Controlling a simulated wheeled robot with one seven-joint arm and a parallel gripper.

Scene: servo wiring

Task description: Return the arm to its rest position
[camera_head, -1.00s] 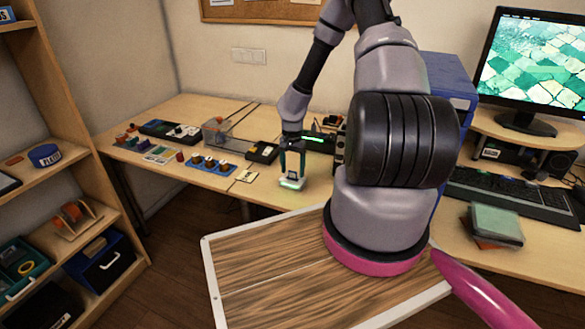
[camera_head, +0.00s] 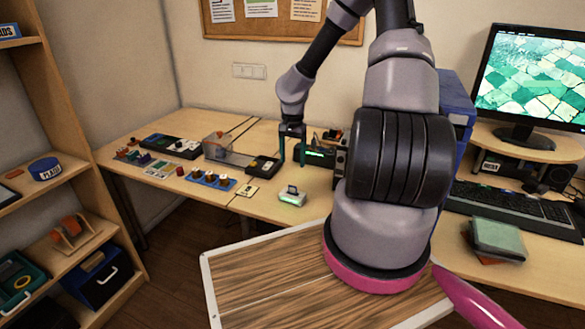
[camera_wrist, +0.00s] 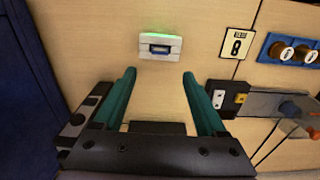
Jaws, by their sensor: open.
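My gripper (camera_head: 291,160) is open and empty above the desk, its two teal fingers pointing down and spread apart. In the wrist view my gripper (camera_wrist: 159,75) has nothing between its fingers. A small white device (camera_head: 292,197) with a dark upright part and a green glow stands on the desk near its front edge, clear of the fingers. The device also shows in the wrist view (camera_wrist: 160,47), beyond the fingertips. My arm reaches over from the right and hides part of the desk.
A blue cabinet (camera_head: 458,110), monitor (camera_head: 530,75) and keyboard (camera_head: 512,208) are at right. A shelf (camera_head: 62,175) stands at far left.

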